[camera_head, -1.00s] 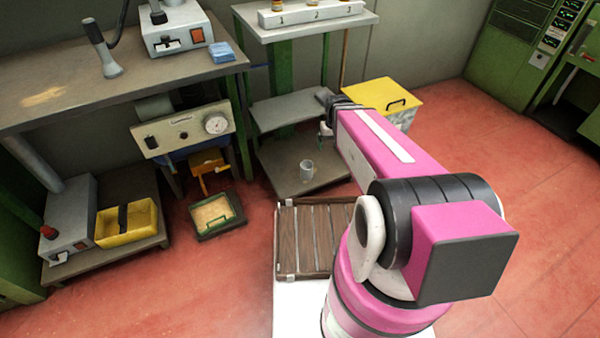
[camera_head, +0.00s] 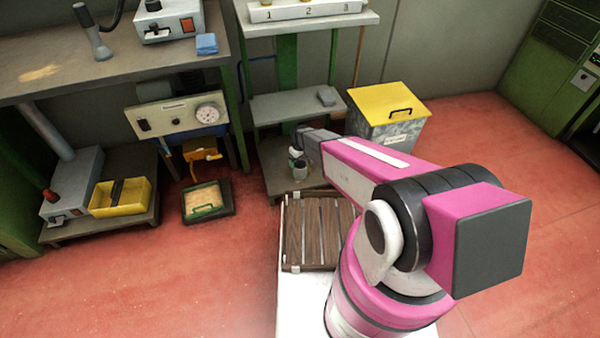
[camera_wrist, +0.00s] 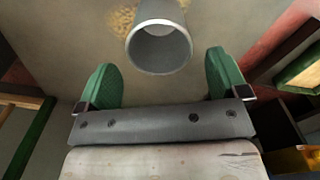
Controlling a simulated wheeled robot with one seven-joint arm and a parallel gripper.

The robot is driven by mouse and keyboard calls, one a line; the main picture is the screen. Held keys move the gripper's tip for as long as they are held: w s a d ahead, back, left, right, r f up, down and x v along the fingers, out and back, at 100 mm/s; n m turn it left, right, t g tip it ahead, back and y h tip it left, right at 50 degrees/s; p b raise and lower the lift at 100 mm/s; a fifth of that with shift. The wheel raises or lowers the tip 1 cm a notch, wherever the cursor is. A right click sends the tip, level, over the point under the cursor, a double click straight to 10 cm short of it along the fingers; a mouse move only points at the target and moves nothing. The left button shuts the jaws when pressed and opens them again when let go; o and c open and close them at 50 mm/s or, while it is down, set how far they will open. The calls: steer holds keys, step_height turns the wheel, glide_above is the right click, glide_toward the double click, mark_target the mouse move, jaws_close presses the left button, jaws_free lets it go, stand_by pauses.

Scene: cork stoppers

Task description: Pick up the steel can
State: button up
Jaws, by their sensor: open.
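The steel can (camera_head: 300,171) is a small grey open-topped cylinder standing on the bottom shelf (camera_head: 280,184) of the green-legged stand. In the wrist view the can (camera_wrist: 159,50) is at the top centre, with its round mouth towards the camera. My gripper (camera_wrist: 163,75) is open, its two green finger pads apart and empty. The can lies ahead of the gap between them, roughly centred. In the head view my gripper (camera_head: 297,155) is just above and beside the can, partly hidden by my arm. Whether a finger touches the can cannot be told.
A yellow-lidded bin (camera_head: 388,115) stands to the right. A slatted wooden crate (camera_head: 312,230) is in front.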

step_height(320, 180, down, 7)
steer(key=shift+d+f, duration=0.1)
steer(key=shift+f, duration=0.1)
stand_by(0.3)
steer(key=shift+c, duration=0.2)
steer(key=c, duration=1)
